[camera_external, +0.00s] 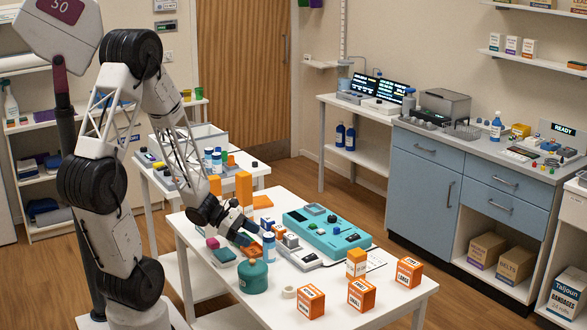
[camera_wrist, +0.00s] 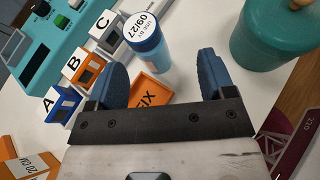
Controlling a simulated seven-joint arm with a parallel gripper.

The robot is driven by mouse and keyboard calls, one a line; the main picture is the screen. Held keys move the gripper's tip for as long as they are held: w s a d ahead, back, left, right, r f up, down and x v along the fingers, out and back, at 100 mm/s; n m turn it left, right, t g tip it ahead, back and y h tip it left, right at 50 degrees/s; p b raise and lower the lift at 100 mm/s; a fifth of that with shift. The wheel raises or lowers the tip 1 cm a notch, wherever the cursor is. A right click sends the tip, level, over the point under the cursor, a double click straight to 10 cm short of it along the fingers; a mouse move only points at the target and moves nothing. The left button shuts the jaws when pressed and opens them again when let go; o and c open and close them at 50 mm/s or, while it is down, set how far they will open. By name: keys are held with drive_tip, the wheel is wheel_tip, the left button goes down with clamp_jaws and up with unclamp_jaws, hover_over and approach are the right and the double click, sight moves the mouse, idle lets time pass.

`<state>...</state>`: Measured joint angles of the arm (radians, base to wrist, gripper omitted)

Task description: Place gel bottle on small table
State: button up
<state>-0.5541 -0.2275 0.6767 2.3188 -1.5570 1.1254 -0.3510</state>
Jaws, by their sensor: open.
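A bottle with a light-blue body and blue cap (camera_external: 268,247), which looks like the gel bottle, stands on the white front table (camera_external: 400,300). My gripper (camera_external: 257,236) is low over this table, right beside the bottle. In the wrist view the two blue fingers of my gripper (camera_wrist: 163,78) are spread, with the bottle ahead of the gap between them, nearer the left finger; no grip shows. A smaller white table (camera_external: 171,186) stands behind, with bottles and small items on it.
A teal lidded jar (camera_external: 253,277) stands close to the bottle, right of my fingers in the wrist view. Blocks marked A, B, C (camera_wrist: 85,68) and an orange tray (camera_wrist: 152,90) are close on the left and below. A teal device (camera_external: 325,232) and orange boxes (camera_external: 310,300) occupy the front table.

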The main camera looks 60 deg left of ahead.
sight(269, 245)
drive_tip(key=shift+w+a+f+n+t, duration=0.15)
drive_tip(key=shift+a+f+n+t, duration=0.35)
drive_tip(key=shift+a+f+n, duration=0.25)
drive_tip(key=shift+r, duration=0.1)
drive_tip(key=shift+w+d, duration=0.1)
drive_tip(key=shift+d, duration=0.05)
drive_tip(key=shift+x, duration=1.2)
drive_tip(key=shift+d, duration=0.1)
drive_tip(key=shift+x, duration=2.55)
drive_tip(key=c, duration=1.1)
drive_tip(key=shift+c, duration=0.2)
